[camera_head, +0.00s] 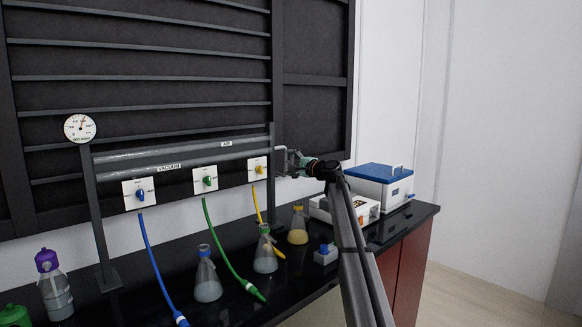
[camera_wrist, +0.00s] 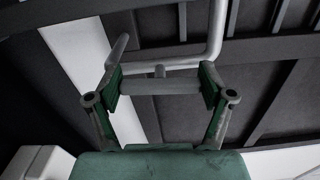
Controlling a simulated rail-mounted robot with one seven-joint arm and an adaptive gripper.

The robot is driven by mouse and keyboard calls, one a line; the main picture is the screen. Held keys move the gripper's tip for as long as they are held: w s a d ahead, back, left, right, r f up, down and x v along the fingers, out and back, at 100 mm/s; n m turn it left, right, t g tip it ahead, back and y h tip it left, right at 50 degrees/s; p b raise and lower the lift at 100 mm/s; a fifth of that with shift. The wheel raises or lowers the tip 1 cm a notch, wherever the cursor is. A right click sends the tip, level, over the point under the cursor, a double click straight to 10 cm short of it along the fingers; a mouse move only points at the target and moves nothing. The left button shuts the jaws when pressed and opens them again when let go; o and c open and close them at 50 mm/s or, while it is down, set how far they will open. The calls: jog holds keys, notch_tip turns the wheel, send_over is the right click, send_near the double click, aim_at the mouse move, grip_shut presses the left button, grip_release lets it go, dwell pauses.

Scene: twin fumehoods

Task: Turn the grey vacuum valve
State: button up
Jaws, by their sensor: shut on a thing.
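The grey vacuum valve (camera_head: 282,161) shows at the right end of the grey vacuum and air pipes (camera_head: 160,167) in the head view. In the wrist view its grey handle bar (camera_wrist: 160,87) lies crosswise between the green finger pads, with a bent grey pipe (camera_wrist: 185,62) behind it. My gripper (camera_head: 297,160) is at the valve, and in the wrist view my gripper (camera_wrist: 160,86) is shut on the bar, a pad at each end. My arm comes up from the lower right. The exact angle of the valve is hard to tell in the head view.
Blue (camera_head: 140,195), green (camera_head: 208,181) and yellow (camera_head: 259,170) knobs sit on white plates below the pipes, with hoses hanging down. A dial gauge (camera_head: 80,128) stands at left. Several flasks stand on the black bench (camera_head: 125,280). A blue-lidded box (camera_head: 381,185) is at right.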

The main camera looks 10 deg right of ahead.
jog(key=shift+r, duration=0.1)
jog(key=o, duration=1)
jog(key=shift+o, duration=0.2)
jog(key=v, duration=1.2)
